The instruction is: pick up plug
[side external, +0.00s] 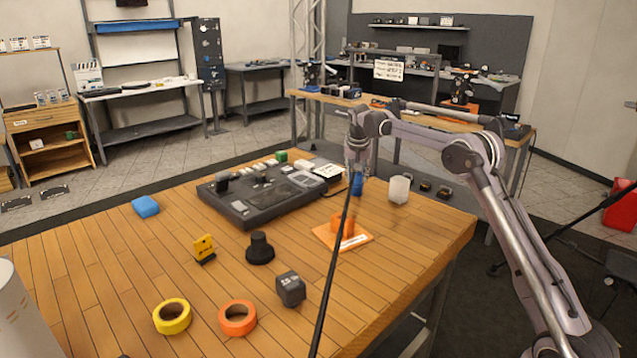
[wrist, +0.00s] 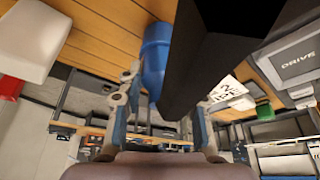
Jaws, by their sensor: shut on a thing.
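The plug seems to be the long, straight black bar (side external: 334,262); no other thing in view is clearly a plug. In the side view it runs from my gripper (side external: 356,168) down to the bottom edge. In the wrist view the bar (wrist: 212,50) is large and near, and its narrow end lies between my fingers (wrist: 165,100). My gripper is shut on it, though the contact is partly hidden. A blue cylinder (side external: 357,184) is just below my gripper; in the wrist view it (wrist: 157,50) is partly behind the bar.
A grey console (side external: 240,215) is left of my gripper, a translucent white cup (side external: 399,190) right. An orange piece on a base (side external: 345,236) stands close in front. Tape rings (side external: 237,318), a dark cube (side external: 290,289) and a black knob (side external: 260,248) are nearer. The table's left is mostly clear.

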